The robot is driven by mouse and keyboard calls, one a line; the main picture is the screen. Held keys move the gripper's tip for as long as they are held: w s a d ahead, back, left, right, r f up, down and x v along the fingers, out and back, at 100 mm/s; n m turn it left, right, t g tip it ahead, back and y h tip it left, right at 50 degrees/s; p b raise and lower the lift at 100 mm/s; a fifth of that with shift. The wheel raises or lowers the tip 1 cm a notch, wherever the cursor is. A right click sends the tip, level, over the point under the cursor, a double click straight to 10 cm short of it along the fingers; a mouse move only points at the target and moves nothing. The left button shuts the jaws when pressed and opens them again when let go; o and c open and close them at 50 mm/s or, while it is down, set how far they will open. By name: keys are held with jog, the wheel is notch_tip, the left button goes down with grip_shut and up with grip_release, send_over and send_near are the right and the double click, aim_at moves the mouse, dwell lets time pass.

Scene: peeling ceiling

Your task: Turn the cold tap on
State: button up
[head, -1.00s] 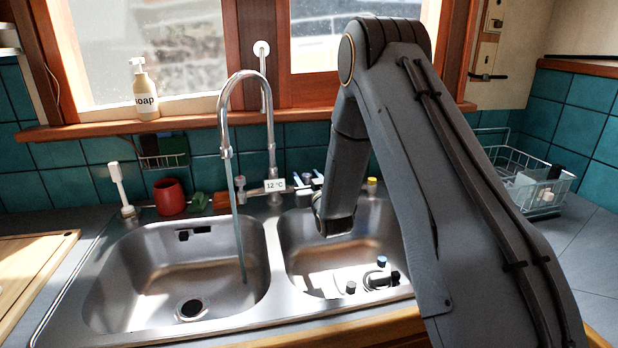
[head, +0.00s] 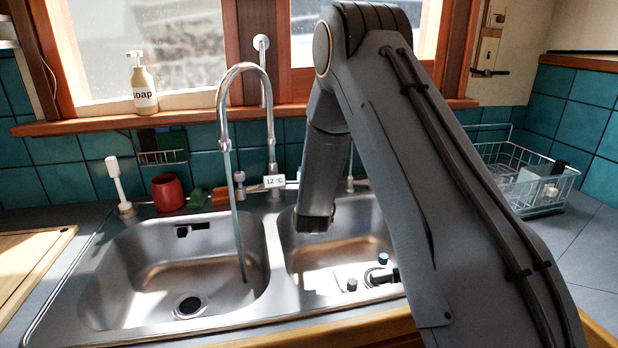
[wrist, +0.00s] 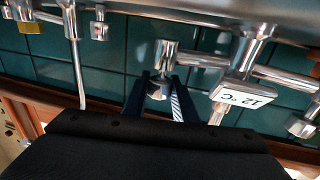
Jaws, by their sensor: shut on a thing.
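The chrome tap (head: 271,110) stands behind the double sink, its tall curved spout over the left basin. A thin stream of water (head: 236,225) runs from it. A "12 °C" label (head: 275,181) is on its body and also shows upside down in the wrist view (wrist: 243,94). One tap handle (head: 240,183) shows left of the label. The other handle (wrist: 160,88) lies between my gripper's fingers (wrist: 161,97) in the wrist view, and my gripper is shut on it. In the head view my arm hides the gripper and that handle. Hot or cold markings are not readable.
A red cup (head: 168,192) and a white brush (head: 117,180) stand behind the left basin (head: 150,275). A wire rack (head: 530,180) is on the right counter. In the wrist view another thin spout (wrist: 75,60) stands left of my fingers.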

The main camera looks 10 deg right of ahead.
jog(key=shift+m+g+h+b, duration=0.7)
jog(key=shift+m+h, duration=0.45)
jog(key=shift+h, duration=0.5)
jog(key=shift+m+g+h+b, duration=0.65)
jog(key=shift+m+h, duration=0.5)
jog(key=shift+h, duration=0.8)
jog(key=o, duration=1)
jog(key=shift+o, duration=0.2)
jog(key=shift+r, duration=0.1)
notch_tip(320, 180, up, 10)
jog(key=shift+f+b, duration=0.1)
jog(key=shift+b, duration=0.85)
